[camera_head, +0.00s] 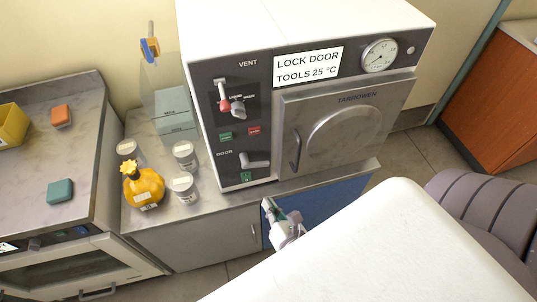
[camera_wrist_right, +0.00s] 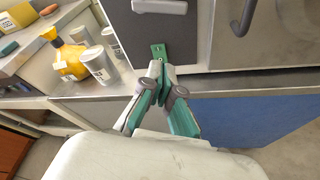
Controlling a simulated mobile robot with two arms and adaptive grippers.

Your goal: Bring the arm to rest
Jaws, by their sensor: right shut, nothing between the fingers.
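My right gripper (camera_head: 278,216) is low in front of the bench edge, below the incubator's door handle panel. In the right wrist view my right gripper (camera_wrist_right: 160,72) has its green-lined fingers together with nothing between them. The white incubator (camera_head: 347,115) has its round-windowed door closed. Its door lever (camera_head: 254,161) is on the dark panel and looks roughly horizontal. My left gripper is not in view.
A grey side bench (camera_head: 40,150) holds a teal block (camera_head: 60,191) and an orange block (camera_head: 61,115). A blue cabinet front (camera_head: 335,205) is below.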

